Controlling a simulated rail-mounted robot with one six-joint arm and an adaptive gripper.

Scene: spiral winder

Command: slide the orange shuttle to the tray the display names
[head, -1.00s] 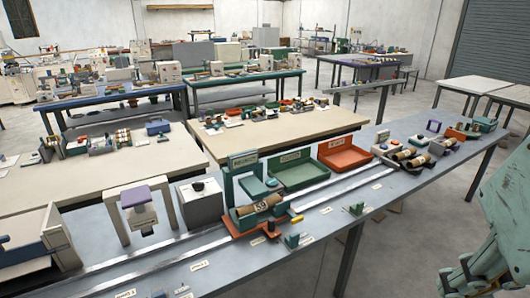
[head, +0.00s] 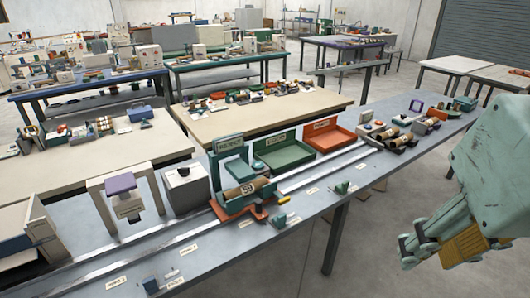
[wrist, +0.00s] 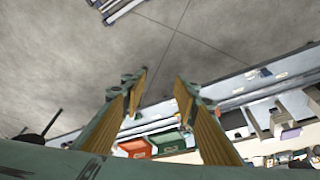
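The orange shuttle (head: 233,211) sits on the rail (head: 170,247) of the near bench, in front of a teal machine (head: 216,173). A brown tube marked 59 (head: 243,191) lies on teal supports over the shuttle. A small dark display (head: 229,143) tops the machine; its lettering is too small to read surely. A green tray (head: 283,158) and an orange-red tray (head: 327,142) stand behind the rail, right of the machine; their labels are blurred. My gripper (wrist: 160,82) is open and empty. In the head view it hangs at lower right, well away from the shuttle.
A white box with a black knob (head: 185,187) and a purple-topped stand (head: 127,196) are left of the machine. A small green block (head: 341,188) and label plates lie along the front edge. More tubes (head: 404,137) crowd the right end. Floor space is clear below my gripper.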

